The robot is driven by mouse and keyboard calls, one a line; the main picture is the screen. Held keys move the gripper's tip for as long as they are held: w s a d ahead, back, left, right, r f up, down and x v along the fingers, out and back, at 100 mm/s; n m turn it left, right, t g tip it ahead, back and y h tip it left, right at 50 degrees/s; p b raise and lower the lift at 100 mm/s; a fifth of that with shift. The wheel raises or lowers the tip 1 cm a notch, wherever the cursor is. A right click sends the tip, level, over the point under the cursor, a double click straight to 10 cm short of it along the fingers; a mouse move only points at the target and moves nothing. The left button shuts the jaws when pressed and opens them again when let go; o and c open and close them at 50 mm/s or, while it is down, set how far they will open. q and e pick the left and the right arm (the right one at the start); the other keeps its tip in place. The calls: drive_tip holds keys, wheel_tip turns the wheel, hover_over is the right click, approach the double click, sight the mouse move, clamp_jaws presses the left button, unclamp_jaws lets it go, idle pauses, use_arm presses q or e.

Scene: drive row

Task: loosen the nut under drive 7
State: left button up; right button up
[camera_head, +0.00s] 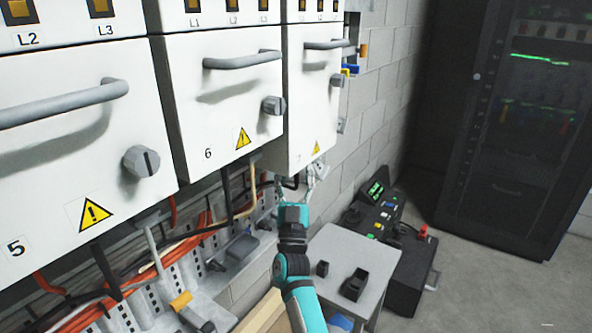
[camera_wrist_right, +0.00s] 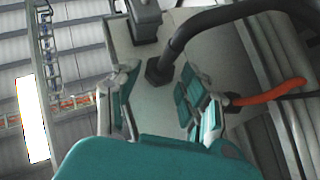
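Drive 7 (camera_head: 308,105) is the farthest white cabinet in the row in the head view; its lower edge hangs above my right gripper (camera_head: 290,187). In the right wrist view the underside of a cabinet (camera_wrist_right: 215,75) shows, with a dark nut (camera_wrist_right: 158,71) where a thick black cable (camera_wrist_right: 205,22) meets it. My right gripper (camera_wrist_right: 160,85) is open there, its two fingers apart on either side of the nut in the picture. Whether they touch it I cannot tell.
Drives 5 (camera_head: 70,150) and 6 (camera_head: 222,90) stand nearer, with cables below. A grey stand (camera_head: 345,250) with small black parts, and a black case (camera_head: 410,275), stand right of my arm. An orange cable (camera_wrist_right: 270,92) lies close to the right finger. Open floor lies right.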

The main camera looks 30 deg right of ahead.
drive_tip(key=shift+d, duration=0.1)
clamp_jaws()
drive_tip(key=shift+d+n+t+y, duration=0.1)
drive_tip(key=shift+n+t+y, duration=0.95)
drive_tip(key=shift+y, duration=0.75)
drive_tip(key=shift+m, duration=0.25)
drive_tip(key=shift+o, duration=1.4)
unclamp_jaws()
drive_tip(key=shift+f, duration=0.1)
drive_tip(key=v, duration=1.2)
drive_tip(key=shift+w+f, duration=0.1)
drive_tip(key=shift+f, duration=0.05)
